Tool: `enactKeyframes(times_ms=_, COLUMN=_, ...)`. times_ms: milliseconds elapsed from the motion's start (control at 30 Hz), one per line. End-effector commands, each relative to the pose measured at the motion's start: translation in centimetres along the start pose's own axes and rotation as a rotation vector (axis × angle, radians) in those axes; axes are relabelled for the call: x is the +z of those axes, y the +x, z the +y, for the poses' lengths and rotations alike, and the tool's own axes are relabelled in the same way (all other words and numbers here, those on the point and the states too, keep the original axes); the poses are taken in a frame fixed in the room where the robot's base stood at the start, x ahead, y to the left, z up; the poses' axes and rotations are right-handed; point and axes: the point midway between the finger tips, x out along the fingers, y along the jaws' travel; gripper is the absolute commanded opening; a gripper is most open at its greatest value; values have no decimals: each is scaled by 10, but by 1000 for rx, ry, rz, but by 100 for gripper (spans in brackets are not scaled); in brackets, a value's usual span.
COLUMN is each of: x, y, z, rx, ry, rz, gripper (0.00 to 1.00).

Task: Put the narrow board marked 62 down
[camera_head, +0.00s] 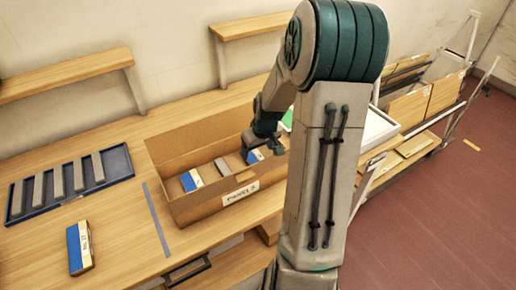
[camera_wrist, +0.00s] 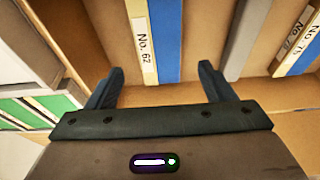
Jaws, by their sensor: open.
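The narrow board marked 62 (camera_wrist: 165,40), blue with a cream label strip reading "No. 62", is inside the cardboard box. In the head view, a blue-and-white board (camera_head: 254,156) at the box's right end, beside my gripper, appears to be this one. My gripper (camera_wrist: 160,82) is open, with one finger on each side of the board in the wrist view. A gap shows between the board and each finger. How deep the fingertips are against the board cannot be told. In the head view my arm hides part of the box's right end.
The cardboard box (camera_head: 205,204) also holds a grey divider (camera_wrist: 248,40) and another blue-and-white board (camera_head: 190,180). A loose board (camera_head: 80,248) lies on the table, near a blue tray (camera_head: 122,176) of grey bars. A white tray (camera_head: 381,126) stands right of my arm.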

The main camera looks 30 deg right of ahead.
Motion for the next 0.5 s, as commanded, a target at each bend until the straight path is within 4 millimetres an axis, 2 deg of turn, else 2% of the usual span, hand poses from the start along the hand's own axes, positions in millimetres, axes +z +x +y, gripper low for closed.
enactKeyframes(times_ms=200, x=-4, y=-20, z=1, rx=3, ry=2, rz=4, gripper=76)
enactKeyframes(times_ms=500, x=-3, y=-78, z=1, rx=5, ry=1, rz=4, gripper=76)
